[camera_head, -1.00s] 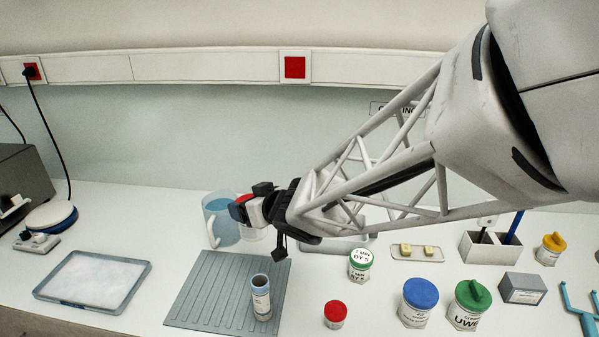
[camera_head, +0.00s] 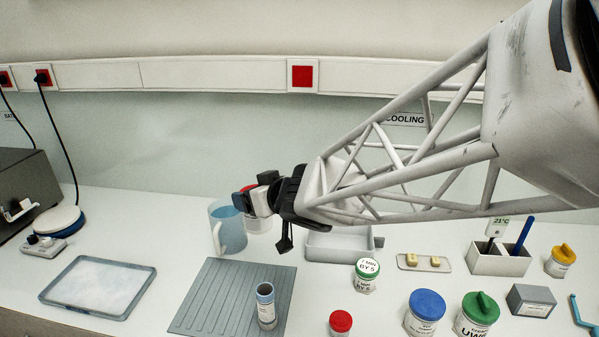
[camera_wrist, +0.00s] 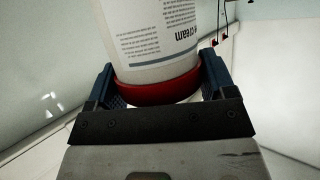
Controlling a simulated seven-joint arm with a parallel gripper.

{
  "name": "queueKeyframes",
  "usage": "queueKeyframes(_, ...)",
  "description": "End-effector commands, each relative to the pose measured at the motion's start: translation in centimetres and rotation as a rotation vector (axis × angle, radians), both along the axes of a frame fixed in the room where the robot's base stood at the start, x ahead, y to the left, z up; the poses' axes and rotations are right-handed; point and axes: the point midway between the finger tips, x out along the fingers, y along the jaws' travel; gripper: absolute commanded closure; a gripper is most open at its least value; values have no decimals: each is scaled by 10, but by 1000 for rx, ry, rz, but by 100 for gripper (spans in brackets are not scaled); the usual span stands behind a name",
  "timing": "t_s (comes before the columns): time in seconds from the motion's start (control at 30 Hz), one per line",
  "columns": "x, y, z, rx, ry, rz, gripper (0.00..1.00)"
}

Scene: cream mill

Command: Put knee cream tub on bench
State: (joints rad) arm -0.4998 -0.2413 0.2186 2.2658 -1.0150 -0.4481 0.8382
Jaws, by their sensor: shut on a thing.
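A white tub with a red lid (camera_wrist: 150,93) is in my gripper (camera_wrist: 155,85). In the wrist view its label shows the word "cream"; the rest of the name cannot be read. The blue fingers close on either side of the red lid. In the head view my gripper (camera_head: 259,196) holds the tub (camera_head: 258,223) beside the blue jug, largely behind the fingers. The tub looks upright, with the lid up, and appears raised over the back of the white bench (camera_head: 185,213).
A blue jug (camera_head: 229,230) stands just left of the held tub. A grooved grey mat (camera_head: 215,298) bears an open cylinder (camera_head: 265,307). Several lidded tubs, including a green-topped one (camera_head: 366,277) and a blue-lidded one (camera_head: 425,312), stand right. A shallow tray (camera_head: 340,248) lies behind.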

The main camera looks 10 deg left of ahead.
Motion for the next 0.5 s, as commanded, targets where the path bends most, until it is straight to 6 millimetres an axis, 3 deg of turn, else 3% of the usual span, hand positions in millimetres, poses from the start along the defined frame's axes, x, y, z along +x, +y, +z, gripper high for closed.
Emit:
queueKeyframes(0.27,4,7,0,3,-1,-3,51)
queueKeyframes(0.5,20,38,-2,12,-7,-16,51)
